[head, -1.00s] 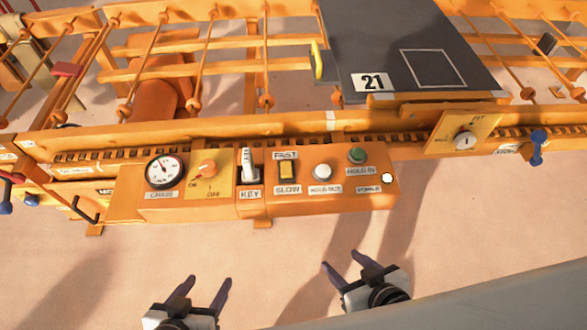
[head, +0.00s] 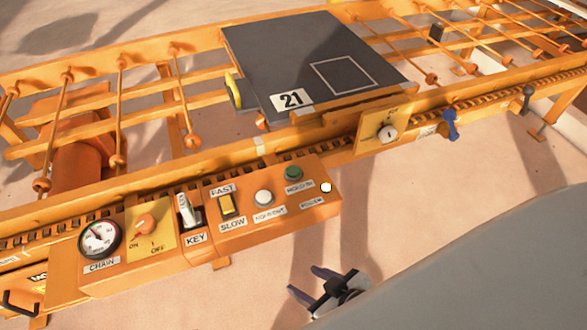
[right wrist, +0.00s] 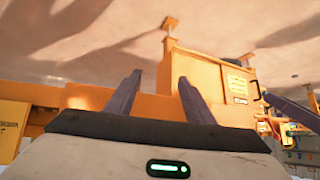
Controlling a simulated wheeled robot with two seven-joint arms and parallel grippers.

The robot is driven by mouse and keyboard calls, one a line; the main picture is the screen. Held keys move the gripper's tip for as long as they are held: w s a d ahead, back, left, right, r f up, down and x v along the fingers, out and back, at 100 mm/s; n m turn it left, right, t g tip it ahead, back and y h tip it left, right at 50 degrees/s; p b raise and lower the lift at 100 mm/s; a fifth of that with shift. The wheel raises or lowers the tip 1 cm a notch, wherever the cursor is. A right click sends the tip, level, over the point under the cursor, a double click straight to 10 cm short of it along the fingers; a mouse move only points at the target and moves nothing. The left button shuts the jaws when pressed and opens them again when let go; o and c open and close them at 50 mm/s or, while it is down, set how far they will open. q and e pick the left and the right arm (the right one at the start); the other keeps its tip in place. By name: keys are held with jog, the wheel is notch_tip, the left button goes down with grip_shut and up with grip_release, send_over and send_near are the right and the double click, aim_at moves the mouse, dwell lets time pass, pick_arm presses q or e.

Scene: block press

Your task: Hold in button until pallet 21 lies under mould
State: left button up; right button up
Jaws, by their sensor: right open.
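The dark pallet (head: 268,52), labelled 21, lies on the orange roller conveyor with a pale square outline on its top. The green HOLD IN button (head: 293,173) is at the right end of the orange control panel, below the pallet in the head view. A white button (head: 263,197) sits left of it. My right gripper (head: 304,280) is open and empty, below the panel and apart from it; its two fingers (right wrist: 159,78) also show spread in the right wrist view. My left gripper is out of view. I cannot make out the mould.
The panel also bears a gauge (head: 100,238), an orange knob (head: 145,225), a key switch (head: 188,212), a FAST/SLOW switch (head: 227,204) and a white lamp (head: 326,187). A rotary switch plate (head: 386,130) and blue handle (head: 450,124) are on the rail. The floor before the panel is clear.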

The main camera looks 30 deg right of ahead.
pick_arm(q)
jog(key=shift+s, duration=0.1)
pick_arm(e)
grip_shut()
dwell(1.3)
